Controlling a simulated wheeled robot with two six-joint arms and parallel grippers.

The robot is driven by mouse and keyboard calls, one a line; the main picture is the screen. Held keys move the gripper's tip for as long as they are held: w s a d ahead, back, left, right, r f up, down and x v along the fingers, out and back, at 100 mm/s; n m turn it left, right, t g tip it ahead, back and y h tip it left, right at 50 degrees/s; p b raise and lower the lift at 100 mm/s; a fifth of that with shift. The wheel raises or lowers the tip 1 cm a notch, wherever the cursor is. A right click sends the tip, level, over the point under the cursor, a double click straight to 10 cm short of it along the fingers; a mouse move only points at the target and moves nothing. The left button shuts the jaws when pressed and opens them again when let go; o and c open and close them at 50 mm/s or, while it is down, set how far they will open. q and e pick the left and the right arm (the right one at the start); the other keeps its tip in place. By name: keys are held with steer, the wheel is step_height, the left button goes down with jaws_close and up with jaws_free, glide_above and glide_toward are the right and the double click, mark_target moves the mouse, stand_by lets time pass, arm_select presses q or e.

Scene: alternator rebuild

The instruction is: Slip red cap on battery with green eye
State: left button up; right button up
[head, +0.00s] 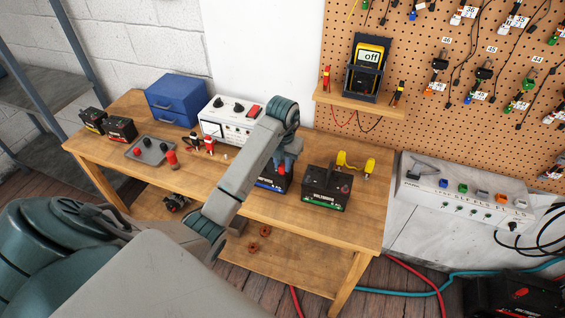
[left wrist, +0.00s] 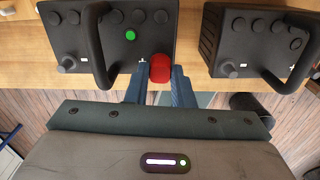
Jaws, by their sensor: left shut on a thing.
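My left gripper (head: 285,168) is shut on a red cap (left wrist: 160,68). The cap is at the front right corner of a black battery (left wrist: 108,40) with a green eye (left wrist: 130,35), beside its plus mark. I cannot tell whether the cap touches or covers the post, which is hidden. The battery's other post, at front left, is bare grey. In the head view this battery (head: 270,181) is partly hidden behind my left arm. A second black battery (left wrist: 250,42) stands to its right; it shows in the head view with a green label stripe (head: 325,188). My right gripper is not in view.
The wooden bench (head: 260,208) also holds a grey tray (head: 150,151) of caps, a white meter box (head: 228,118), blue drawers (head: 174,99) and two small batteries at far left. Yellow clamps (head: 355,164) lie behind the right battery. A pegboard (head: 420,110) rises behind.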

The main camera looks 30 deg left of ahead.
arm_select(q)
steer(key=shift+f, duration=0.25)
steer(key=o, duration=0.8)
